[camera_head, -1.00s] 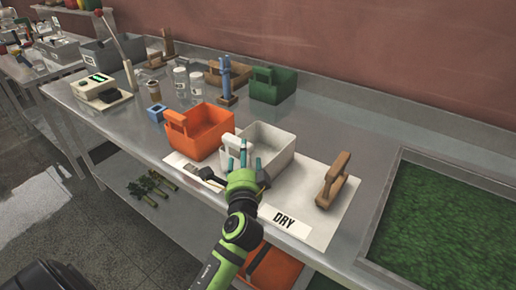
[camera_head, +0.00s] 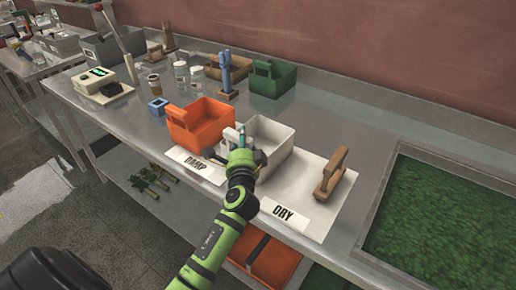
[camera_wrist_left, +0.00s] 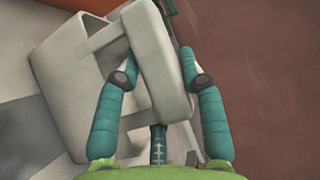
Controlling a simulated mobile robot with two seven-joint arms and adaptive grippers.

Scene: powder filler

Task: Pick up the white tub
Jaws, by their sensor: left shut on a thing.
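The white tub (camera_head: 279,150) stands on the pale mat on the metal bench, to the right of the orange tub (camera_head: 210,122). My left gripper (camera_head: 241,143) is at the tub's front left, at its upright handle. In the left wrist view, the fingers (camera_wrist_left: 158,58) lie on either side of the handle bar, shut on it. The white tub's body (camera_wrist_left: 62,72) fills the left of that view, tilted in the picture. I cannot tell whether its base is off the mat. My right gripper is not in view.
A wooden-handled block (camera_head: 331,176) stands on the mat right of the tub, behind the DRY label (camera_head: 283,212). The DAMP label (camera_head: 195,166) lies in front of the orange tub. A green tub (camera_head: 272,80) is behind. A green-filled basin (camera_head: 437,220) is at right.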

